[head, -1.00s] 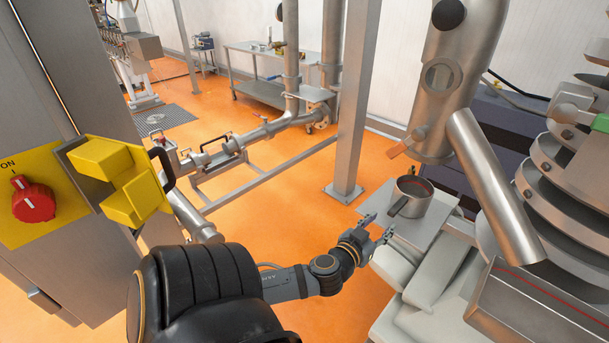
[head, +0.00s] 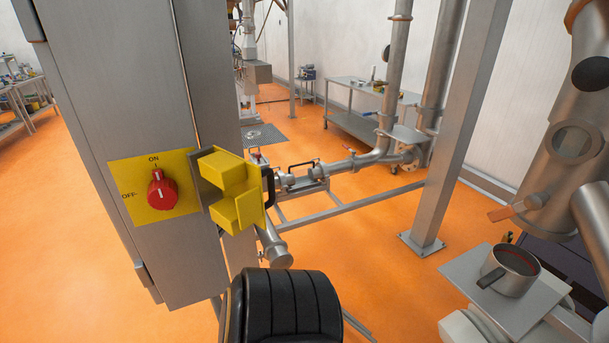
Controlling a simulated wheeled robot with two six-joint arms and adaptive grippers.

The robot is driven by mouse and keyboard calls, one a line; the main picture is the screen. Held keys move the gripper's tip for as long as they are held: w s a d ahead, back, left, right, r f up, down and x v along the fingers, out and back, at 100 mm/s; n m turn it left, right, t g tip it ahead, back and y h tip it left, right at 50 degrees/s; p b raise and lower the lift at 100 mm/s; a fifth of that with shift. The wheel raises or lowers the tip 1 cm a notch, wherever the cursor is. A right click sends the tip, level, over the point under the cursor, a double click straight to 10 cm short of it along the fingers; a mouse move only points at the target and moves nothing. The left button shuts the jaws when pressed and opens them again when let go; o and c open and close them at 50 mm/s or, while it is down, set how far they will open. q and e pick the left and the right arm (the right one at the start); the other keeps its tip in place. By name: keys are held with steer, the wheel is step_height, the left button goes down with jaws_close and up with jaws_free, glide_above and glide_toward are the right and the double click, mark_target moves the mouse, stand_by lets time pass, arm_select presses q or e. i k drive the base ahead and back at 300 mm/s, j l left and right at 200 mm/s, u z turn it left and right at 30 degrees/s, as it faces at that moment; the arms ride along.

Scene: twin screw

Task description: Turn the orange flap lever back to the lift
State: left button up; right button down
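The orange flap lever (head: 514,210) shows at the right of the head view. It is a small flat orange bar on the side of the steel pipe (head: 563,165), below the round sight glass. It points out to the left and slightly down from the pipe. Neither of my grippers is in view. Nothing of mine shows touching the lever.
A steel cup (head: 510,270) stands on a metal plate (head: 470,268) below the lever. A steel post (head: 455,140) stands left of the pipe. Orange floor lies between.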

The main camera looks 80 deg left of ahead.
mark_target(535, 200)
steer(key=u, duration=0.4)
steer(key=k+j+u, duration=0.1)
steer(key=u, duration=0.35)
steer(key=k+u, duration=0.1)
steer(key=u, duration=0.3)
steer(key=j+u, duration=0.15)
steer(key=u, duration=0.3)
steer(key=k+j+u, duration=0.1)
steer(key=u, duration=0.3)
